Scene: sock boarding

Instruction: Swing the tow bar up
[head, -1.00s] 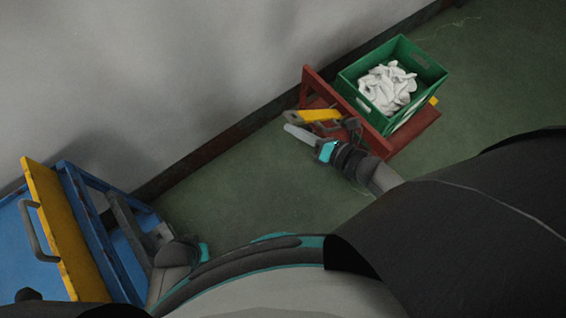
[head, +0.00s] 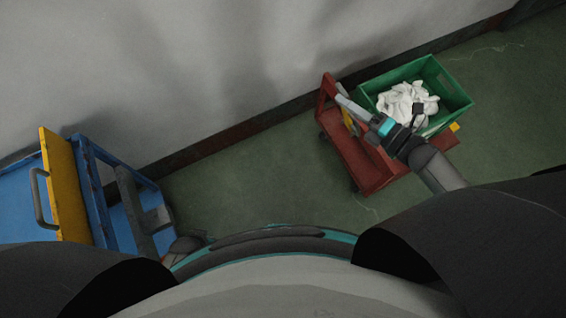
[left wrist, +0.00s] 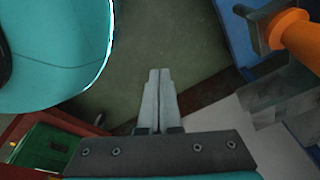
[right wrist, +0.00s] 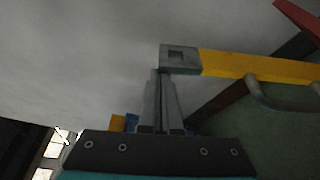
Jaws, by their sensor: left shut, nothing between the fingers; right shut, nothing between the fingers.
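The yellow tow bar (right wrist: 255,67) with a square grey end (right wrist: 180,58) crosses the right wrist view. In the head view it is a short yellow strip (head: 348,121) at the left end of the red cart (head: 374,165), mostly hidden by my right gripper (head: 351,107). My right gripper (right wrist: 157,100) is shut and empty. Its fingertips are right by the underside of the grey end; I cannot tell whether they touch. My left gripper (left wrist: 160,92) is shut and empty over the floor, seen in the left wrist view.
A green crate (head: 453,92) of white socks (head: 405,101) stands on the red cart. The wall (head: 250,60) runs close behind. A blue cart (head: 100,190) with a yellow panel (head: 62,185) is at the left. An orange handle (left wrist: 302,40) is near my left gripper. Floor between the carts is clear.

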